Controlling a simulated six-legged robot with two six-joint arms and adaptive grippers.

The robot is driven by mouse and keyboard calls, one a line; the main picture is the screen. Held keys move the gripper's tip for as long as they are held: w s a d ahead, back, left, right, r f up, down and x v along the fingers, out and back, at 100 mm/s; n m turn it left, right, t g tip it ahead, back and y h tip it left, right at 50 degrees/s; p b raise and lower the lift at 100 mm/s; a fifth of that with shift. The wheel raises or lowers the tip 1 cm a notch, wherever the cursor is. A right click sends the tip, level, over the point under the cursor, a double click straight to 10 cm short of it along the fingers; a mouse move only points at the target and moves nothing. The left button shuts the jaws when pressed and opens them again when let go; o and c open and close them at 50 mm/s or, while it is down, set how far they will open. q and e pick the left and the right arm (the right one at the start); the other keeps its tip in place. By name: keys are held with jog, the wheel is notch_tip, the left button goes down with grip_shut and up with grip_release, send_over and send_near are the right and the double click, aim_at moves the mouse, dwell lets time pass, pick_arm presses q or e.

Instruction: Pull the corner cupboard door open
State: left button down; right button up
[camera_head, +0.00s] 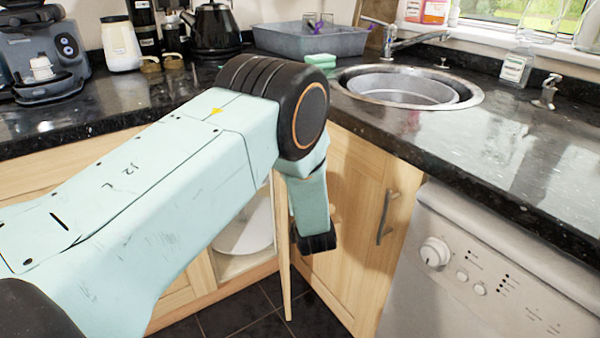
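The corner cupboard stands open below the counter. A light wood door (284,262) shows nearly edge-on. To its left, the inside of the cupboard shows with a white round dish (247,230). To the right is a wood panel (345,215) with a grey bar handle (386,217). My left arm crosses from the left and bends down in front of the opening. Its dark end, at my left gripper (316,242), is just right of the edge-on door; I cannot tell if they touch. The fingers cannot be made out. My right gripper is not in view.
A white dishwasher (470,270) stands right of the panel. Above is a black granite counter (480,150) with a round sink (405,88), a grey basin (310,40), a black kettle (212,28) and a coffee machine (40,50). Dark floor tiles (240,310) are clear.

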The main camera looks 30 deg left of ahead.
pick_arm(q)
jog(key=shift+d+f, duration=0.35)
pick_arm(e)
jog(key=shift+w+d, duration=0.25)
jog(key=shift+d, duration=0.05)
pick_arm(q)
jog(key=c, duration=1.9)
grip_release()
jog(key=shift+o, duration=0.8)
jog(key=shift+r, duration=0.25)
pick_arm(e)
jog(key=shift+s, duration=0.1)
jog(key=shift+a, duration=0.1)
pick_arm(q)
jog(key=v, duration=0.7)
jog(key=shift+s, duration=0.15)
jog(key=shift+d+f, duration=0.1)
